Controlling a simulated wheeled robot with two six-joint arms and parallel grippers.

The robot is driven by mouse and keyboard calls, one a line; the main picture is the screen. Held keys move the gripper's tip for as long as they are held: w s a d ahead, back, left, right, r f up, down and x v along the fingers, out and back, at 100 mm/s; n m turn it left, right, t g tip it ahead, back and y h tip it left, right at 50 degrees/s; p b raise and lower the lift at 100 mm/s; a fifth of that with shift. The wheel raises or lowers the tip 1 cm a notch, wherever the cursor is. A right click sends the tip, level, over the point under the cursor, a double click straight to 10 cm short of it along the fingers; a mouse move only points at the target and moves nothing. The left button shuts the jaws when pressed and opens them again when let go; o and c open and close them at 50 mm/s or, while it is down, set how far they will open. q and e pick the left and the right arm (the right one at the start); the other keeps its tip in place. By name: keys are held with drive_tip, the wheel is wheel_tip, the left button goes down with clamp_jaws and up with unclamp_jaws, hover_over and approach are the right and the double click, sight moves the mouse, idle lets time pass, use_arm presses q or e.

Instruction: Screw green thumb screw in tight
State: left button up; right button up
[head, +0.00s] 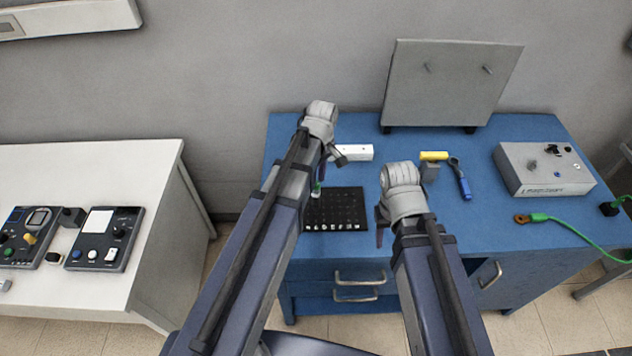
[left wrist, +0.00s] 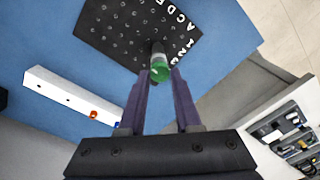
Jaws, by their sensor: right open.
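The green thumb screw (left wrist: 159,72) shows in the left wrist view between my left fingertips (left wrist: 160,76), its green head toward the camera and a grey and dark part beyond it. The fingertips close in on both sides of the head. In the head view the green screw (head: 316,188) is small at the left edge of the black lettered hole board (head: 345,205). How deep it sits in the board is not clear. My left gripper (head: 319,178) is over it, partly hidden by its arm. My right gripper (head: 380,228) is open and empty, right of the board.
On the blue bench (head: 470,220) are a white block (head: 354,152), a yellow-topped part (head: 433,157), a blue-handled tool (head: 462,180), a grey box (head: 545,170) and a green cable (head: 570,226). A grey panel (head: 450,85) stands behind. A white table (head: 100,170) is left.

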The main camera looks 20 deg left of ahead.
use_arm(q)
drive_tip(key=shift+r, duration=0.15)
wheel_tip(320, 180, up, 8)
drive_tip(key=p, duration=0.7)
drive_tip(key=shift+d+f+p, duration=0.2)
drive_tip(key=shift+f+p, duration=0.05)
drive_tip(key=shift+p, duration=0.15)
drive_tip(key=s+d+f+m+b, duration=0.3)
drive_tip(key=s+f+m+b, duration=0.1)
drive_tip(key=m, duration=0.1)
drive_tip(key=s+d+f+m+b, duration=0.3)
drive_tip(key=s+f+m+b, duration=0.2)
drive_tip(key=s+d+f+m+b, duration=0.3)
drive_tip(key=s+f+m+b, duration=0.2)
drive_tip(key=shift+s+d+f+m+y, duration=0.2)
drive_tip(key=shift+d+m+y, duration=0.1)
drive_tip(key=shift+d+m, duration=0.1)
drive_tip(key=shift+r, duration=0.1)
